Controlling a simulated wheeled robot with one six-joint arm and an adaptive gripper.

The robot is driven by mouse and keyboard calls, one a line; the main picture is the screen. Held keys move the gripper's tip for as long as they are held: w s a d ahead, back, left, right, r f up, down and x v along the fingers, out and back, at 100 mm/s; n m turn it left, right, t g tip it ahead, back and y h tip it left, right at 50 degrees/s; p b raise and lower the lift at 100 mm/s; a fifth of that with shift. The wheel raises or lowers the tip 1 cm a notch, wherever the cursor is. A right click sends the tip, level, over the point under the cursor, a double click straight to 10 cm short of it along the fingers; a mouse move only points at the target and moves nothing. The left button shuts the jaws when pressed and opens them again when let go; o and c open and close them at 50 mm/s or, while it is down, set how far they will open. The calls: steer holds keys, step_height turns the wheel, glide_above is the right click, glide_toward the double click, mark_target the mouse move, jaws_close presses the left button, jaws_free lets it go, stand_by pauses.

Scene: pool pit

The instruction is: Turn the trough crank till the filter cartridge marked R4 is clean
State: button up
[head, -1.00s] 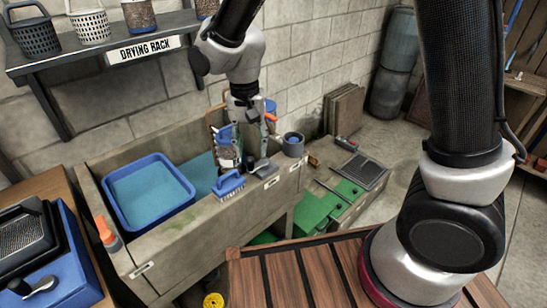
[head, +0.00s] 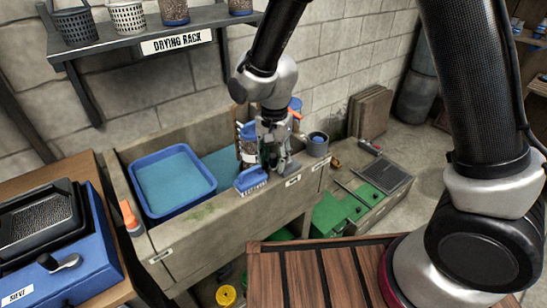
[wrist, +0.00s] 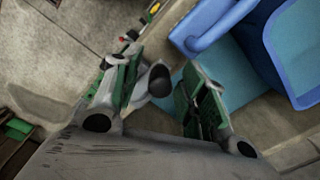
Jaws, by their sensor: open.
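My gripper (head: 275,165) is open and points down at the front rim of the stone trough (head: 200,225). In the wrist view, my gripper (wrist: 162,82) has its fingers on either side of the dark-ended grey crank handle (wrist: 158,82). I cannot tell whether either finger touches it. In the head view my gripper hides most of the crank. A filter cartridge (head: 247,142) with a blue top stands in the trough behind my gripper, partly hidden. No R4 mark is legible on it, and I cannot tell how clean it is.
A blue brush (head: 250,179) lies on the front rim beside my gripper. A blue tub (head: 172,182) sits in the trough's left part. A grey cup (head: 318,144) stands at the right corner. An orange-tipped bottle (head: 130,215) is at the left. The drying rack (head: 150,42) hangs above.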

mark_target(291, 162)
jaws_close()
steer(key=shift+s, duration=0.1)
stand_by(0.3)
steer(key=n, duration=0.1)
steer(key=d+n, duration=0.1)
steer(key=n, duration=0.1)
steer(key=shift+s, duration=0.4)
steer(key=n, duration=0.1)
steer(key=d+n, duration=0.1)
steer(key=n, duration=0.1)
steer(key=shift+s+d+n, duration=0.1)
steer(key=shift+s+n, duration=0.2)
steer(key=shift+s, duration=0.05)
steer(key=d+n, duration=0.1)
steer(key=n, duration=0.1)
steer(key=d+n, duration=0.1)
steer(key=n, duration=0.2)
steer(key=shift+s+d, duration=0.15)
steer(key=shift+s, duration=0.05)
steer(key=shift+w+d+n, duration=0.15)
steer(key=shift+d+n, duration=0.2)
steer(key=shift+n, duration=0.7)
steer(key=shift+w+d+n, duration=0.1)
steer(key=shift+d+n, duration=0.3)
steer(key=shift+n, duration=0.6)
steer(key=shift+w+d+n, duration=0.15)
steer(key=shift+d+n, duration=0.2)
steer(key=shift+n, duration=0.7)
